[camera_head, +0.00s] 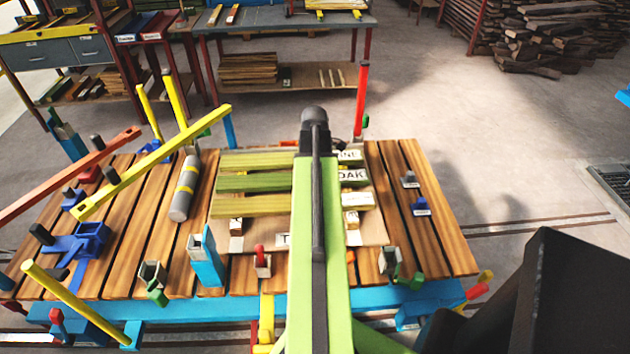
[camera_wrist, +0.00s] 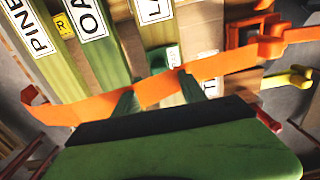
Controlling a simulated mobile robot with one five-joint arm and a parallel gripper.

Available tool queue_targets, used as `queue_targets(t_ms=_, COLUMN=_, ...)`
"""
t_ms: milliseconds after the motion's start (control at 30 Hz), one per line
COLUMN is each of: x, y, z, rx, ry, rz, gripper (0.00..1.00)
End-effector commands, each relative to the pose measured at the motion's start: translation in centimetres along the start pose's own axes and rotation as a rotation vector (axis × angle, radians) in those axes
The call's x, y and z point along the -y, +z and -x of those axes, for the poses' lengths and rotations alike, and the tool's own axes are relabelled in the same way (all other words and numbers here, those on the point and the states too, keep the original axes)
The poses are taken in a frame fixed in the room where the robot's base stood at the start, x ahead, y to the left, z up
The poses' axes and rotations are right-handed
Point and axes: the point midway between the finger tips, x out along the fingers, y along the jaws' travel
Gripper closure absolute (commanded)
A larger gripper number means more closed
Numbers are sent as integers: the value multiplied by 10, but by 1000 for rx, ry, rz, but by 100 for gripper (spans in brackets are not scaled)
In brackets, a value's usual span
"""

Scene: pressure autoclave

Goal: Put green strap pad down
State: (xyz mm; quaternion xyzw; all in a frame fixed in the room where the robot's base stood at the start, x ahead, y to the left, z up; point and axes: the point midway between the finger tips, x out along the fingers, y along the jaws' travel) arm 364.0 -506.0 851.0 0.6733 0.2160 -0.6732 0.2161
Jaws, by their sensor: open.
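In the wrist view my gripper (camera_wrist: 158,92) is open, its two dark green fingers spread over an orange strap (camera_wrist: 90,106). The strap crosses the picture at a slant, by the labelled boards. A small green piece with a pale label (camera_wrist: 165,58), perhaps the green strap pad, lies just beyond the fingertips and is not held. I cannot tell whether the strap touches it. The boards bear labels reading PINE (camera_wrist: 30,28) and OAK (camera_wrist: 82,15). In the head view my arm hides the fingers and the pad.
In the head view the slatted cart (camera_head: 140,245) carries greenish boards (camera_head: 250,182), a grey cylinder with yellow bands (camera_head: 185,188) and blue clamps (camera_head: 85,240). Yellow bars (camera_head: 155,162) and a red post (camera_head: 361,98) rise above it. The floor (camera_head: 520,150) to the right is mostly clear.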

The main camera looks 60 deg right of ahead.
Motion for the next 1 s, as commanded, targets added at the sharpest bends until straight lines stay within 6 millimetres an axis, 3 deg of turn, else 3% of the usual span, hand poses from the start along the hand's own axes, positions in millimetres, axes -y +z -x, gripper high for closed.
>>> queue_targets(t_ms=33, x=0, y=0, z=24, rx=0, ry=0, rz=0, gripper=52)
queue_targets(t_ms=300, x=0, y=0, z=76, rx=0, ry=0, rz=0, gripper=52)
queue_targets(t_ms=767, x=0, y=-6, z=79, rx=0, ry=0, rz=-2, gripper=52)
queue_targets(t_ms=867, x=5, y=-47, z=79, rx=-1, ry=0, rz=-29, gripper=52)
queue_targets(t_ms=967, x=24, y=-131, z=79, rx=-1, ry=0, rz=-104, gripper=52)
queue_targets(t_ms=1000, x=37, y=-170, z=79, rx=0, ry=0, rz=-142, gripper=52)
